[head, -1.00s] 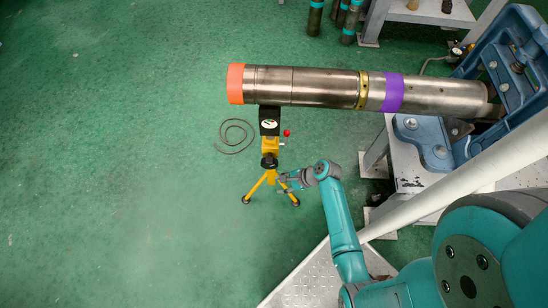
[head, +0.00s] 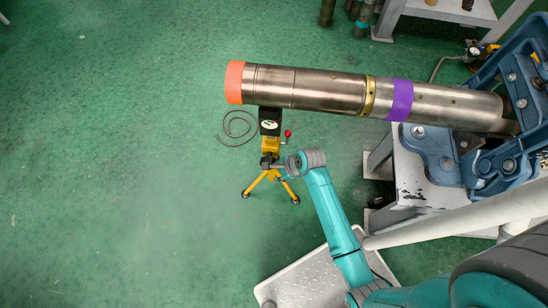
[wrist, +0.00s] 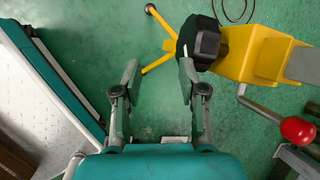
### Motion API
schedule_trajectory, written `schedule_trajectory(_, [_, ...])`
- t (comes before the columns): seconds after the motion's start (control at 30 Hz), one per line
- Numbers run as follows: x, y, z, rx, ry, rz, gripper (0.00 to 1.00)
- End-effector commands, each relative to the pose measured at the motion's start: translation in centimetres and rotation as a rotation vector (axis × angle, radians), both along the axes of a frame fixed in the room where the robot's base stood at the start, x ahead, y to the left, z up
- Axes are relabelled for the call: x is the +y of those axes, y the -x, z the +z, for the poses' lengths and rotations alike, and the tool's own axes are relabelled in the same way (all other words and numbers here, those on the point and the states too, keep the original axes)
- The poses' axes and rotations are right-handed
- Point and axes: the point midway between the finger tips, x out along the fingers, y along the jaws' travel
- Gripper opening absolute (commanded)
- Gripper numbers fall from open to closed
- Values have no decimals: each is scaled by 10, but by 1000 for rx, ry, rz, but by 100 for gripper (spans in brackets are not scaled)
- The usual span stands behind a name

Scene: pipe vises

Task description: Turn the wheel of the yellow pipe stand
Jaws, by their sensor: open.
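The yellow pipe stand (head: 270,145) stands on the green floor on tripod legs, under the orange-banded end of a steel pipe (head: 325,89). Its black wheel (wrist: 203,42) is at the upper right of the wrist view, on the yellow body (wrist: 255,55). My gripper (wrist: 158,72) is open with nothing between its fingers. Its right finger overlaps the lower left edge of the wheel in the picture; I cannot tell if they touch. The left finger is well clear of it. In the head view my gripper (head: 277,166) is at the wheel and mostly hides it.
A red-knobbed lever (wrist: 298,130) sticks out from the stand to the right of my gripper. A blue vise (head: 445,160) holds the pipe's other end on a grey bench (head: 410,190). A cable (head: 238,126) lies on the floor. The floor at left is clear.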

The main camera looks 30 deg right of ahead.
Motion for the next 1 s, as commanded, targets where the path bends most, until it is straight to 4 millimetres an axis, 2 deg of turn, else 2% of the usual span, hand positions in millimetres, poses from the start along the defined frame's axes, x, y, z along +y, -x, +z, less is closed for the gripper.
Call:
schedule_trajectory(0.13, [12, -8, 8, 11, 14, -4, 42])
schedule_trajectory(0.5, [5, -40, 19, 130, -77, -125, 42])
schedule_trajectory(0.73, [2, -53, 26, 193, -117, -182, 42])
schedule_trajectory(0.87, [4, -55, 20, 204, -123, -189, 42])
schedule_trajectory(1.0, [11, -59, 3, 203, -122, -187, 42])
